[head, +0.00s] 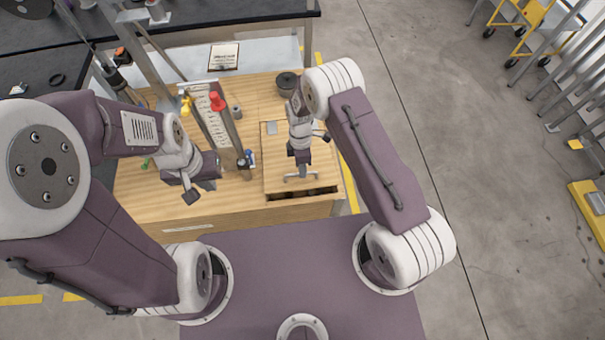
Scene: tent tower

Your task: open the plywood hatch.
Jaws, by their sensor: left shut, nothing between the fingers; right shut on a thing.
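The plywood hatch (278,160) is a light wooden panel set in the right part of the wooden bench top. A grey bar handle (290,179) lies near its front edge. My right gripper (301,171) comes down on this handle and is shut on it; the fingertips are small and partly hidden. A dark opening (300,194) shows along the hatch's front edge, with something indistinct inside. I cannot tell how far the panel is raised. My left gripper (190,196) is shut and empty above the bench's left front part, apart from the hatch.
A tilted rack (212,118) with a red knob (217,101) and a yellow one (186,105) stands left of the hatch. Small bottles (246,158) stand close to its left edge. A dark pot (287,83) sits behind. Bare bench (140,205) lies front left.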

